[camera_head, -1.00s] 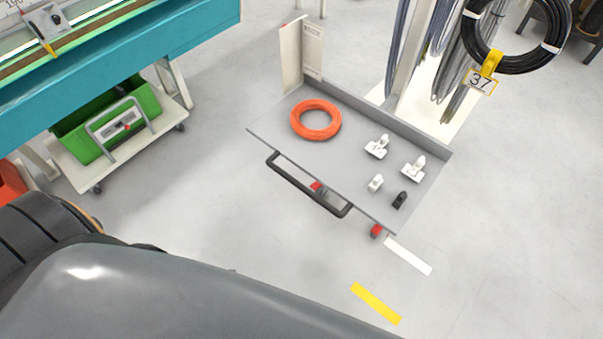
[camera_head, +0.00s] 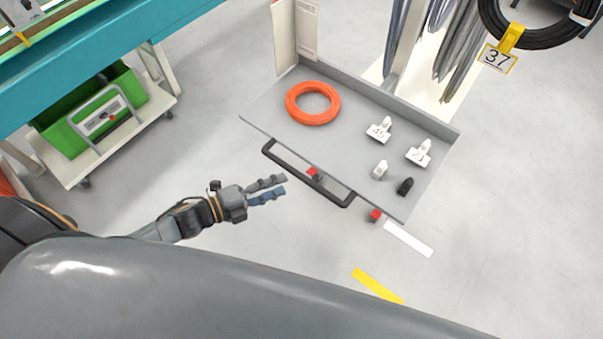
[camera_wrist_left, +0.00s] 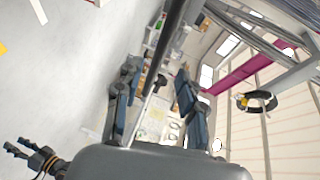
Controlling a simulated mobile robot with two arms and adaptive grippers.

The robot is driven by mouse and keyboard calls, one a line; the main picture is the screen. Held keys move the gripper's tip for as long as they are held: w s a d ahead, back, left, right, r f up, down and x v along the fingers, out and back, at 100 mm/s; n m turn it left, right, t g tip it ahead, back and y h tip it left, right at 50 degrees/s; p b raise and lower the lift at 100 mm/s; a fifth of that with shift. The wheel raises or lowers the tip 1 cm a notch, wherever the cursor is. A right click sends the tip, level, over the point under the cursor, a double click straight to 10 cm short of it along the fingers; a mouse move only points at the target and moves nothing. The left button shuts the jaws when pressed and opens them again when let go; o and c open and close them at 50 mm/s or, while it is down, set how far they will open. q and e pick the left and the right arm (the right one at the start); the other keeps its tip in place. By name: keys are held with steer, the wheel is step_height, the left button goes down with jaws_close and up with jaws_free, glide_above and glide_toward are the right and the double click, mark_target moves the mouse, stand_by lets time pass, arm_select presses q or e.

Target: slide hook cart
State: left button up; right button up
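The grey cart (camera_head: 345,143) stands in the middle of the head view with a black bar handle (camera_head: 305,175) along its near edge. An orange cable coil (camera_head: 296,112), two white numbered pieces, a small white piece (camera_head: 380,170) and a small black piece (camera_head: 405,187) are on its top. My left gripper (camera_head: 284,187) is open and empty, just short of the handle at its near left side. Its two spread fingers also show in the left wrist view (camera_wrist_left: 152,95). My right gripper (camera_wrist_left: 18,148) shows open at the lower left of the left wrist view.
A white trolley with a green crate (camera_head: 95,112) stands at the left under a teal bench (camera_head: 110,45). A black cable coil tagged 37 (camera_head: 535,38) hangs at the upper right. The floor in front of the cart is clear, with white and yellow (camera_head: 377,286) markings.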

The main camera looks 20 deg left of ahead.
mark_target(302, 175)
arm_select(q)
steer(key=p+x, duration=0.1)
steer(key=x, duration=0.7)
steer(key=shift+a+f, duration=0.1)
steer(key=shift+c, duration=0.4)
jaws_close()
